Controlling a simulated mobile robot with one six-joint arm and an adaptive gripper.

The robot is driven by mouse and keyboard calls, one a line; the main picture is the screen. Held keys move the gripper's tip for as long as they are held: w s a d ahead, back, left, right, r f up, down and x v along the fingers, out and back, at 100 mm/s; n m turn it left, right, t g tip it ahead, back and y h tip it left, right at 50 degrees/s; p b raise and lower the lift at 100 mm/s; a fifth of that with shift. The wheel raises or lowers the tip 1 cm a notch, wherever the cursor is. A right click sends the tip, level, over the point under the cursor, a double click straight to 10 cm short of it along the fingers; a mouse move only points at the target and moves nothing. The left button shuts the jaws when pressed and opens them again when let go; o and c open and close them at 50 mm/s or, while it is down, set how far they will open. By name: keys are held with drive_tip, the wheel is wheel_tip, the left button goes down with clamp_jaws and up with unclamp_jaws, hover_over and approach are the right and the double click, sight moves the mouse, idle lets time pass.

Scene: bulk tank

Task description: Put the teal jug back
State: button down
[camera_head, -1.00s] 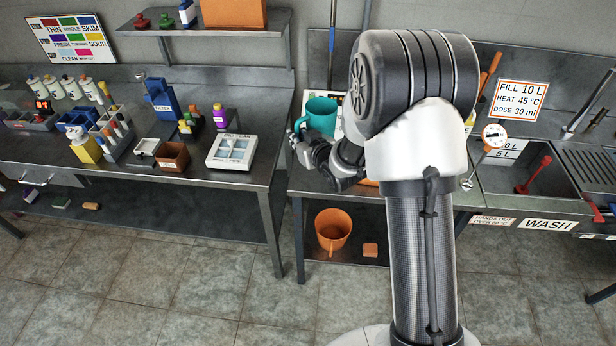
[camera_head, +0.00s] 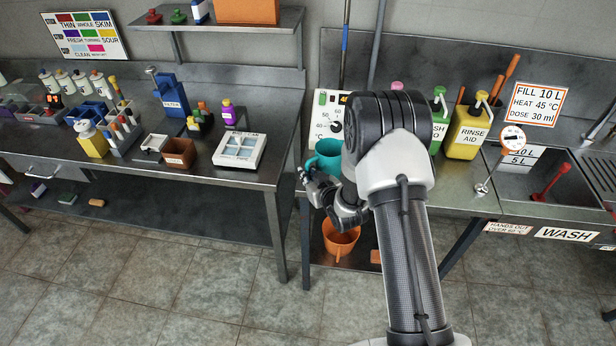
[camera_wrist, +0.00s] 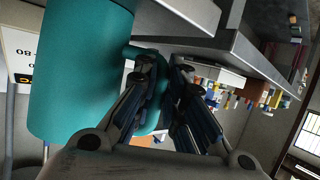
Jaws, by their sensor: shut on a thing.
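The teal jug (camera_head: 326,157) is at the left end of the wash bench, partly hidden behind my arm in the head view. My gripper (camera_head: 318,182) is on its near left side. In the wrist view the jug (camera_wrist: 78,75) fills the left part, and my gripper (camera_wrist: 160,75) is shut on its handle (camera_wrist: 150,62). The jug's base is hidden in the head view, so I cannot tell whether it touches anything.
An orange jug (camera_head: 341,238) stands on the lower shelf below. A dial panel (camera_head: 328,112) is behind the teal jug. A rinse aid bottle (camera_head: 468,130) and a sink (camera_head: 545,180) are to the right. The left bench (camera_head: 225,178) ends at a gap beside my gripper.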

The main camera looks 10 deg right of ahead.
drive_tip(key=shift+r, duration=0.1)
drive_tip(key=c, duration=1.7)
unclamp_jaws()
drive_tip(key=shift+o, duration=0.2)
